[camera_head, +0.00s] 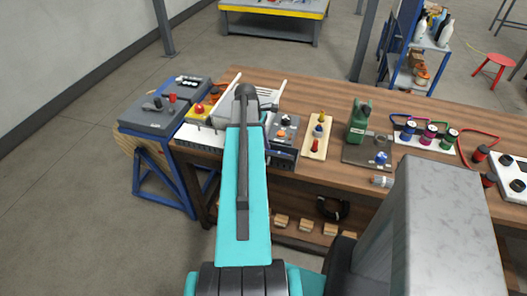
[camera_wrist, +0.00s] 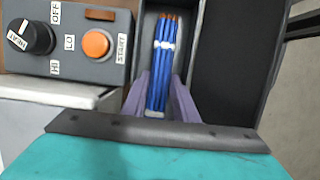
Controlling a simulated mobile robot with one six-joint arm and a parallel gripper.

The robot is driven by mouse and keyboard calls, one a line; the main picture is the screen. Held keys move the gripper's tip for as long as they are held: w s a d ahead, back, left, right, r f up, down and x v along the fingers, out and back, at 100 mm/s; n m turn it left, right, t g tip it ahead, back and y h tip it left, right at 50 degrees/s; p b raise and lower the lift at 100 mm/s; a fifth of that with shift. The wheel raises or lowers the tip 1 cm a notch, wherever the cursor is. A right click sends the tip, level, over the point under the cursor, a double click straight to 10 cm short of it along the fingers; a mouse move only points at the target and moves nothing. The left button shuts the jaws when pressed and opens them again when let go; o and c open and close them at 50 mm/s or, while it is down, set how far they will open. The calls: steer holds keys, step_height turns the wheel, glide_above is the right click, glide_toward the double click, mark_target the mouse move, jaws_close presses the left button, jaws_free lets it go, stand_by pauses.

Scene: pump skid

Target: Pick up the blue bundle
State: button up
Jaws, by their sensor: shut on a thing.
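The blue bundle (camera_wrist: 162,70) is a set of thin blue rods with orange tips and a white band round the middle. In the wrist view it lies lengthwise in a narrow dark grey open tray (camera_wrist: 196,30). My gripper (camera_wrist: 161,84) has one grey-purple finger on each side of the bundle's lower part and is shut on it. I cannot tell whether the bundle is lifted off the tray floor. In the head view my arm hides the gripper and the bundle.
A grey control box (camera_wrist: 70,35) with a black knob and an orange START button stands just left of the tray. On the wooden bench (camera_head: 330,95) are a board with coloured knobs (camera_head: 318,135), a green machine (camera_head: 358,122) and coloured spools (camera_head: 430,135).

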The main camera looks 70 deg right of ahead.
step_height(320, 180, up, 10)
steer(key=b, duration=0.2)
steer(key=shift+f, duration=0.2)
stand_by(0.3)
stand_by(0.6)
